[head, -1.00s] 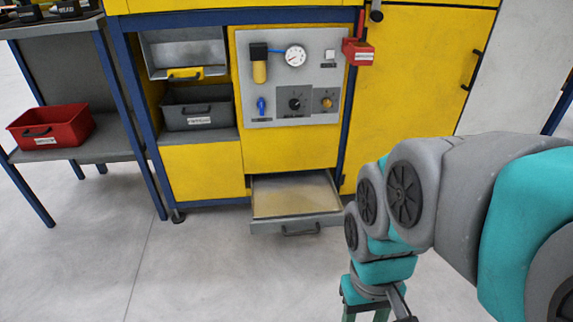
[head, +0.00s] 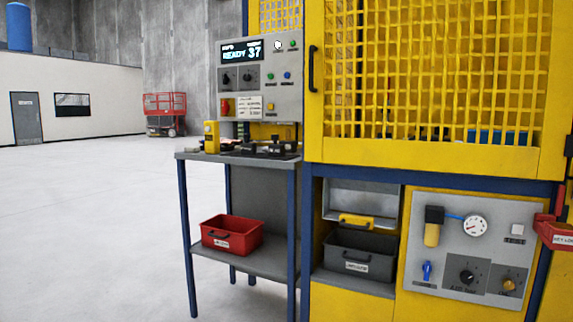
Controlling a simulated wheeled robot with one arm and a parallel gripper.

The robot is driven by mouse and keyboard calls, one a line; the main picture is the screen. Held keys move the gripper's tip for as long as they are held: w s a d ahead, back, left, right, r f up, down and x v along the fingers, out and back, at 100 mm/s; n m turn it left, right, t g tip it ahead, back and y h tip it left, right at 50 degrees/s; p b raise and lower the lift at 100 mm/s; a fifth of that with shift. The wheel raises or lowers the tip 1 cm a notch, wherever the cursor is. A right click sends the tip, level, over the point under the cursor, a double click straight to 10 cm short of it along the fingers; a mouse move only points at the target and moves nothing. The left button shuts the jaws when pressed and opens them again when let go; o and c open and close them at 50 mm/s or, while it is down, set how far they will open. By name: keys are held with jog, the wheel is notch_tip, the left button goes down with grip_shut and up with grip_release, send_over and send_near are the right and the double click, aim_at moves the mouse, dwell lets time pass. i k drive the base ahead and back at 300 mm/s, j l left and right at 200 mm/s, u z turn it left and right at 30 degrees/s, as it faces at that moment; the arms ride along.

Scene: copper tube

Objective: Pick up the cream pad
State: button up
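I cannot make out a cream pad for certain in the head view. A small pale item (head: 192,150) lies at the left end of the side table's top (head: 186,156), too small to identify. My gripper and arm are out of the picture.
A yellow handheld device (head: 211,137) and several dark items stand on the side table. A red bin (head: 231,235) sits on its lower shelf. The yellow caged machine (head: 440,158) fills the right, with a grey bin (head: 359,257) below. The floor (head: 90,230) at left is clear.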

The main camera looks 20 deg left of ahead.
aim_at(189, 149)
jog(key=u, duration=1.5)
jog(key=i, duration=0.1)
